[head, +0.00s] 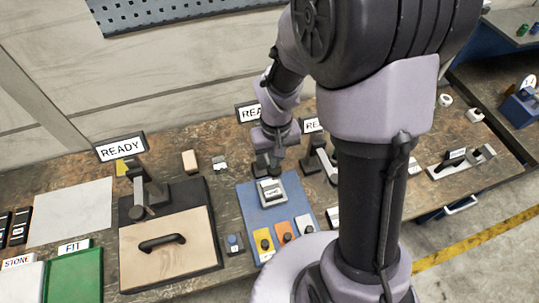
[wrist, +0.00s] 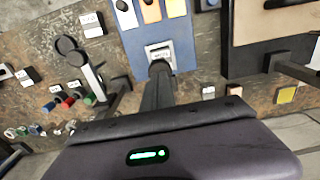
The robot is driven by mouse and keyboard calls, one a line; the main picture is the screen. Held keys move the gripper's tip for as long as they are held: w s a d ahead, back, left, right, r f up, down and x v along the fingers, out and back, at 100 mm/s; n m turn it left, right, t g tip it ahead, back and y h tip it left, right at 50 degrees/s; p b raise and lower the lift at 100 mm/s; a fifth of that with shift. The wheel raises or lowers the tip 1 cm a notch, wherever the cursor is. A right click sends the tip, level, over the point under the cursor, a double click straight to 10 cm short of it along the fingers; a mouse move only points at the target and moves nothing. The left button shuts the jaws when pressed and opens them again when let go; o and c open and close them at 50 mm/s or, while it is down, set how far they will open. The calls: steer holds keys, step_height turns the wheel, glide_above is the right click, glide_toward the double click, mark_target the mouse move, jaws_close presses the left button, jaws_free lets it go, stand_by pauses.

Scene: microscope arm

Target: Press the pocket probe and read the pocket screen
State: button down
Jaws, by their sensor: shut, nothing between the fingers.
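A light grey block with a white label (head: 271,192) sits on the blue mat (head: 252,208); the label is too small to read surely. The block also shows in the wrist view (wrist: 158,52). My gripper (head: 275,170) is shut and empty, pointing down at the block's rear edge; its tip (wrist: 160,68) overlaps the block in the wrist view, and I cannot tell whether it touches. A screen (head: 247,112) behind the blue mat shows "REA", the rest hidden by my arm. No part is clearly marked as the pocket probe or pocket screen.
Another screen (head: 121,147) reads "READY" behind a wooden board with a black handle (head: 162,243). A third screen (head: 312,125) is partly hidden. Yellow, orange and white tiles (head: 264,243) with dark knobs line the mat's front. A dark lever stand (head: 321,160) is to the right.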

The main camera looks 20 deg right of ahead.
mark_target(274, 173)
steer(key=shift+f, duration=0.1)
steer(key=shift+f+b, duration=3.3)
steer(key=shift+f, duration=0.3)
steer(key=shift+r, duration=0.2)
step_height(274, 173, up, 8)
steer(key=p, duration=0.6)
steer(key=shift+f, duration=0.3)
step_height(274, 173, up, 18)
steer(key=p, duration=0.4)
steer(key=shift+f, duration=0.25)
